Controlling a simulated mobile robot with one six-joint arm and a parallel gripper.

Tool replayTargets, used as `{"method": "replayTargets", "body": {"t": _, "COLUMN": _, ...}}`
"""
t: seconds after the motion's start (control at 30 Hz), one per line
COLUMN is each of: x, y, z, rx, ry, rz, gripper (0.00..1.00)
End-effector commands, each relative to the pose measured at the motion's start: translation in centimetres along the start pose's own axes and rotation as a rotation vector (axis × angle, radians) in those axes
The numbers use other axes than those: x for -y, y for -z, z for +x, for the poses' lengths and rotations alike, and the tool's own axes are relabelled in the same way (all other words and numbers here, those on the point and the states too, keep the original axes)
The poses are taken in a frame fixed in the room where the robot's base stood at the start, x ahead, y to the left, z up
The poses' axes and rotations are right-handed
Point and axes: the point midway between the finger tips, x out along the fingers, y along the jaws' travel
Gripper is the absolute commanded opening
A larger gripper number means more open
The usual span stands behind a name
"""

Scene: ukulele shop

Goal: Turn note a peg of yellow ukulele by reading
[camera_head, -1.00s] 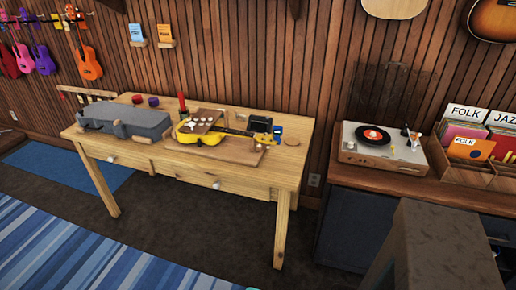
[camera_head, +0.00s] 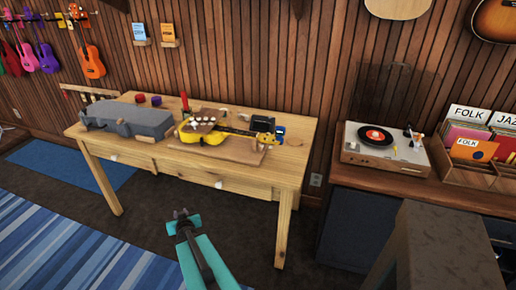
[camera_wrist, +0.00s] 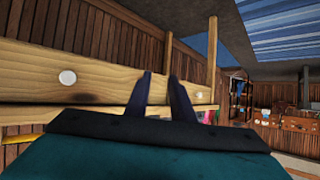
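The yellow ukulele (camera_head: 206,138) lies on a wooden board (camera_head: 250,153) on the workbench, its neck pointing right. Its pegs are too small to make out one by one. A small blue device (camera_head: 279,133) sits near the headstock end; any reading on it is too small to see. My gripper (camera_head: 185,216) is teal with dark fingers, in front of the bench and well apart from the ukulele. In the wrist view my gripper's fingers (camera_wrist: 159,80) stand apart with nothing between them, so it is open. The wrist picture looks upside down and shows the bench front.
The wooden workbench (camera_head: 240,177) has a white drawer knob (camera_head: 218,185). A grey case (camera_head: 128,121) lies at its left, a red candle-like object (camera_head: 184,101) and a black box (camera_head: 263,124) behind. A record player (camera_head: 384,147) stands right. Dark floor before the bench is clear.

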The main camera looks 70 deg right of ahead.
Motion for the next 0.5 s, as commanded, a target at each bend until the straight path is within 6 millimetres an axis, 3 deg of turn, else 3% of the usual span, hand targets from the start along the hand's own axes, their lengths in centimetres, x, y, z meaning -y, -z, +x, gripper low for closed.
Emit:
{"method": "replayTargets", "body": {"t": 0.03, "x": -3.0, "y": 2.0, "z": -0.1, "rx": -0.052, "ry": -0.062, "rz": 0.026, "gripper": 0.22}}
{"method": "replayTargets", "body": {"t": 0.17, "x": -10.1, "y": 6.7, "z": -1.1, "rx": -0.191, "ry": -0.213, "rz": 0.066, "gripper": 0.22}}
{"method": "replayTargets", "body": {"t": 0.3, "x": -18.1, "y": 10.8, "z": -3.6, "rx": -0.323, "ry": -0.394, "rz": 0.100, "gripper": 0.22}}
{"method": "replayTargets", "body": {"t": 0.5, "x": -27.1, "y": 14.2, "z": -8.2, "rx": -0.454, "ry": -0.622, "rz": 0.134, "gripper": 0.22}}
